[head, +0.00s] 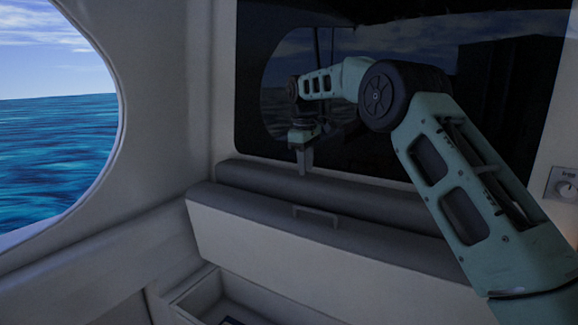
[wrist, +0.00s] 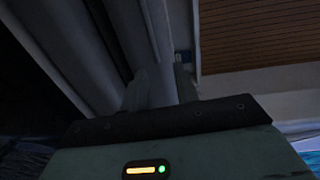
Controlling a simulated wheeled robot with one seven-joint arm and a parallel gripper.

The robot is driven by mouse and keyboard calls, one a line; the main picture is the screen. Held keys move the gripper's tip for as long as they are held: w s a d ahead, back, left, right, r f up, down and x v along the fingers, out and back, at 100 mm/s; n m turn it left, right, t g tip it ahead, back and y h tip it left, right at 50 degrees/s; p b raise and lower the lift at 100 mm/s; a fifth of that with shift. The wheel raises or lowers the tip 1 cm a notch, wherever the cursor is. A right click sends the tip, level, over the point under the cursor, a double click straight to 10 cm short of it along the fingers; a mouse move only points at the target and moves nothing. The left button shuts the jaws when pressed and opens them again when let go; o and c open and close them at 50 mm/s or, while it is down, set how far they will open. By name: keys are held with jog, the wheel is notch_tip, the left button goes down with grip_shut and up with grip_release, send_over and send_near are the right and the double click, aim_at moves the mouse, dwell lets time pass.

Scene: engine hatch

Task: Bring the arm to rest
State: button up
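My green arm reaches in from the right in the head view and bends down at its far end. My gripper (head: 303,168) hangs above the grey bench, pointing down, in front of the dark window. In the wrist view the two fingers of my gripper (wrist: 162,78) stand apart with nothing seen between them. The hatch lid (head: 330,238), pale with a grey cushion edge and a handle (head: 315,214), stands raised below my gripper. My gripper appears apart from the handle.
An open compartment (head: 203,294) shows below the lid, with a small dark thing partly in view at the picture's bottom. A grey backrest (head: 330,190) runs behind the lid. A round window (head: 50,140) is at left, a wall knob (head: 564,186) at right.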

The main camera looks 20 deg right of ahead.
jog(key=s+a+f+y, duration=0.2)
jog(key=s+a, duration=1.8)
jog(key=a, duration=0.3)
jog(key=s+f, duration=0.4)
jog(key=s, duration=1)
jog(key=s+f, duration=0.4)
jog(key=s, duration=0.9)
jog(key=shift+s+f+n+g+h, duration=0.2)
jog(key=shift+s+n+g+h, duration=0.1)
jog(key=shift+s, duration=0.05)
jog(key=shift+d, duration=0.1)
